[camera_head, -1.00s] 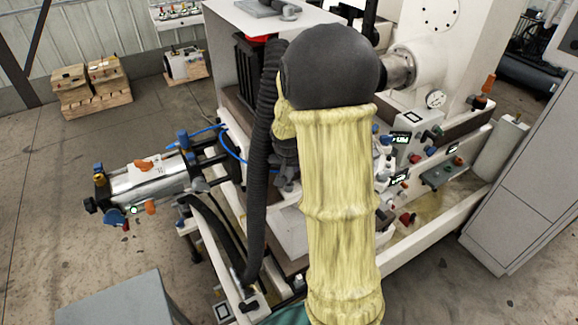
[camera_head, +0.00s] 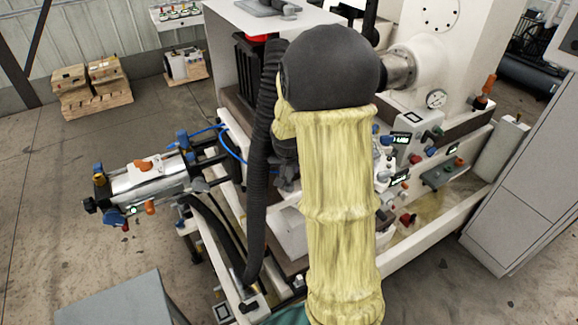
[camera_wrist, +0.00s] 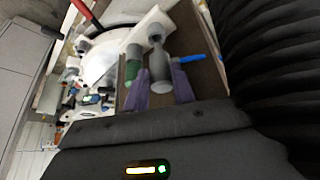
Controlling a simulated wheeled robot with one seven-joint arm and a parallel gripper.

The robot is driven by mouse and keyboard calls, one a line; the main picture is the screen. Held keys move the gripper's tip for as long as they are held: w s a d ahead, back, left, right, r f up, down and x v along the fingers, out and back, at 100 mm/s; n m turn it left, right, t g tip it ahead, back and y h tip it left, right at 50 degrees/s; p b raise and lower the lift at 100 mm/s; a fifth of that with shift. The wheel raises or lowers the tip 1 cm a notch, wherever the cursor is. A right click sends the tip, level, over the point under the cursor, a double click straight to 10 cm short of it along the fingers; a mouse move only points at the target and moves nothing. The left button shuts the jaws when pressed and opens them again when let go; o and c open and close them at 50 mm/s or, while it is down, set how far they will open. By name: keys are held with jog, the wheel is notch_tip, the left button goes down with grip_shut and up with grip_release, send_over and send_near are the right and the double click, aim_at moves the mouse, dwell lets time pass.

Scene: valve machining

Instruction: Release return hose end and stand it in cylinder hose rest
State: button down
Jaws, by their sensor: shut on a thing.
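My gripper (camera_wrist: 161,82) shows in the wrist view with two purple fingers closed on a grey, rounded cylindrical end piece (camera_wrist: 158,62). I take this piece to be the hose end, though the picture is too small to be sure. A green cylindrical piece (camera_wrist: 133,64) lies just left of it. In the head view my yellow-sleeved arm hides the fingers and what they hold. A shiny metal cylinder (camera_head: 150,180) with blue and orange fittings stands out at the machine's left. A black hose (camera_head: 218,236) runs down from near it. I cannot make out the hose rest.
The white machine (camera_head: 425,85) stands close behind and right of my arm, with several small coloured knobs (camera_head: 417,158) on its panels. A blue hose or cable (camera_head: 232,155) loops near the cylinder. A grey box top (camera_head: 115,300) is at front left. The left floor is open.

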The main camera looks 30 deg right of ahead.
aim_at(289, 176)
jog(key=shift+f+b, duration=1.45)
jog(key=shift+f, duration=0.1)
jog(key=c, duration=1.1)
grip_release()
jog(key=shift+r, duration=0.1)
jog(key=b+v, duration=0.3)
jog(key=v, duration=1.4)
jog(key=shift+s+r, duration=0.1)
jog(key=shift+s, duration=0.05)
jog(key=s+a+f+n, duration=0.2)
jog(key=s+a+f, duration=0.1)
jog(key=f, duration=0.2)
jog(key=s+a+f+n+g+y, duration=0.1)
jog(key=s+a+f, duration=0.3)
jog(key=f, duration=0.2)
jog(key=s+a+f+n+y, duration=0.1)
jog(key=s+a+f+n, duration=0.1)
jog(key=f, duration=0.4)
jog(key=shift+s+a+f+n+g, duration=0.1)
jog(key=shift+s+a+n+g, duration=0.1)
jog(key=shift+s+a, duration=0.3)
jog(key=shift+s+a+n+g, duration=0.1)
jog(key=shift+s+a+g, duration=0.15)
jog(key=shift+a, duration=0.45)
